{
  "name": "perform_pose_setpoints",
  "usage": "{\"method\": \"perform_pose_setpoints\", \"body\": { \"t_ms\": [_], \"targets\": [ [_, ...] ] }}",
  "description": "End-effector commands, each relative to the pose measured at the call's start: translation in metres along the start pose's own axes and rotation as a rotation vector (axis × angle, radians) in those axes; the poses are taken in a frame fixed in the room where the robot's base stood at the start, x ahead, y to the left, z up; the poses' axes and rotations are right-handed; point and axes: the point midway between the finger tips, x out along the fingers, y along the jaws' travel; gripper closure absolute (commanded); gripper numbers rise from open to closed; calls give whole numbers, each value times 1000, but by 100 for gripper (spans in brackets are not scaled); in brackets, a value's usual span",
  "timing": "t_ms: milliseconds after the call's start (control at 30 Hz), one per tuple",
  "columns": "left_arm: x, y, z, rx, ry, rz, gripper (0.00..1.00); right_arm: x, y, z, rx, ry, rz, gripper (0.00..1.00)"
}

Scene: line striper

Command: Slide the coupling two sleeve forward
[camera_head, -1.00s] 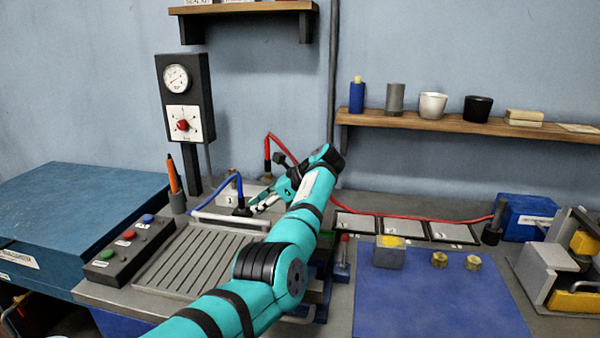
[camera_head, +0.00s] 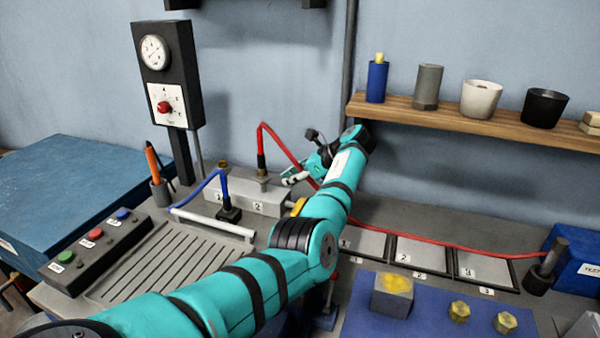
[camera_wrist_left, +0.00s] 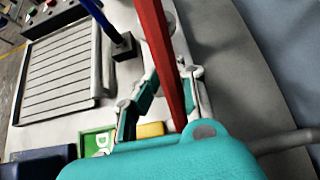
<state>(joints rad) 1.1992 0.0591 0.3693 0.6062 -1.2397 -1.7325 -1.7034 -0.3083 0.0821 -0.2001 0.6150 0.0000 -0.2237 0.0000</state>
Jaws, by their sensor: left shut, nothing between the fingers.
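A grey block (camera_head: 240,204) with number plates, one reading 2, stands behind the ribbed tray. Above plate 2 the red hose (camera_head: 283,147) ends in a dark upright coupling (camera_head: 262,162) on a metal base (camera_head: 263,181). I cannot make out the sleeve's position. My left gripper (camera_head: 293,178) is shut and empty, just right of this coupling and close to the red hose. In the left wrist view the red hose (camera_wrist_left: 160,50) crosses in front of the fingers and partly hides their tips; contact is unclear. My right gripper is not in view.
A blue hose (camera_head: 205,188) ends in a dark plug (camera_head: 230,214) left of the gripper. A white bar (camera_head: 212,223) edges the ribbed tray (camera_head: 160,262). The red hose runs right past numbered trays (camera_head: 420,253). A shelf (camera_head: 480,124) stands above right.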

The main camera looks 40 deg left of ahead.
Motion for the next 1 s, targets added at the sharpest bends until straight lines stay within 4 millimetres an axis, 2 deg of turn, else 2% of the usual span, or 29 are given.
{"method": "perform_pose_setpoints", "body": {
  "t_ms": [33,200,400,767,867,1000],
  "targets": [
    [10,1,1,0,-1,4,100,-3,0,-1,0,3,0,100],
    [36,1,1,0,-1,3,100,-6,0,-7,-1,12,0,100],
    [51,0,1,-1,0,1,100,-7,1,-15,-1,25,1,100],
    [52,0,1,-1,-1,0,100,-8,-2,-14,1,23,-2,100],
    [49,0,4,-1,-1,0,100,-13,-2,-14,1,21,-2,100],
    [42,0,14,-1,-2,0,100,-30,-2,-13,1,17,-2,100]
  ]
}}
